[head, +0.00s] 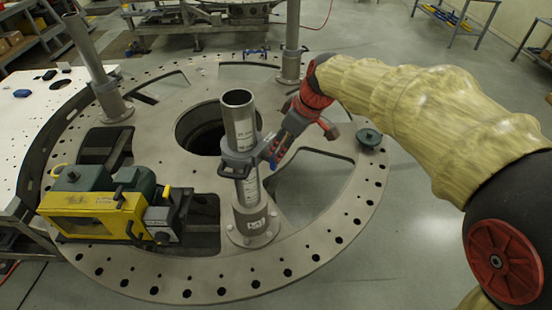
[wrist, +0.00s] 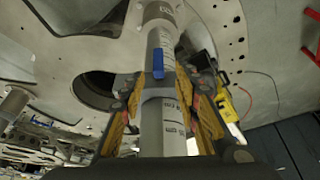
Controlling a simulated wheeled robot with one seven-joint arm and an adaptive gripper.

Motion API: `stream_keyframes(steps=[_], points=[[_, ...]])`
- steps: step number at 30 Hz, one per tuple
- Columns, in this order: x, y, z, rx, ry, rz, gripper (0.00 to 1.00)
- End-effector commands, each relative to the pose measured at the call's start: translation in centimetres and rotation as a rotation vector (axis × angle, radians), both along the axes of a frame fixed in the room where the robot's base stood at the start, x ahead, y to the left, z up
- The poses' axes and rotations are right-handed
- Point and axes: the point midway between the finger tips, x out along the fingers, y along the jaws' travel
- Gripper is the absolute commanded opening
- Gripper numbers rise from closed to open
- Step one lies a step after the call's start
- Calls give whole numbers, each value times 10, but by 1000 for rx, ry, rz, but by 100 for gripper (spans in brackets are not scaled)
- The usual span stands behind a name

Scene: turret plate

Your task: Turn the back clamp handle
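A grey clamp (head: 238,166) sits around the upright metal post (head: 240,125) on the turret plate (head: 330,232). In the wrist view a small blue handle (wrist: 158,62) shows on the post (wrist: 161,118), near the clamp collar. My gripper (head: 268,152) is at the right side of this clamp in the head view. In the wrist view my gripper (wrist: 163,84) has its fingers spread on both sides of the post, which stands between them. I cannot tell whether a finger touches the clamp. Small blue parts (head: 256,52) also lie at the plate's back edge.
A yellow and green machine (head: 95,210) stands on the plate at the left. Two other posts rise at the back left (head: 92,60) and back (head: 291,45). The plate has large openings, including a round one (head: 200,128).

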Motion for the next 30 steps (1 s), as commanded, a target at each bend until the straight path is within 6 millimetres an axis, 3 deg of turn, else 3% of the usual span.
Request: stream_keyframes(steps=[5, 18, 30], points=[[3, 4, -12, -4, -2, 16, 32], [15, 22, -66, -4, -2, 13, 32], [17, 23, -72, -4, -4, 12, 30]])
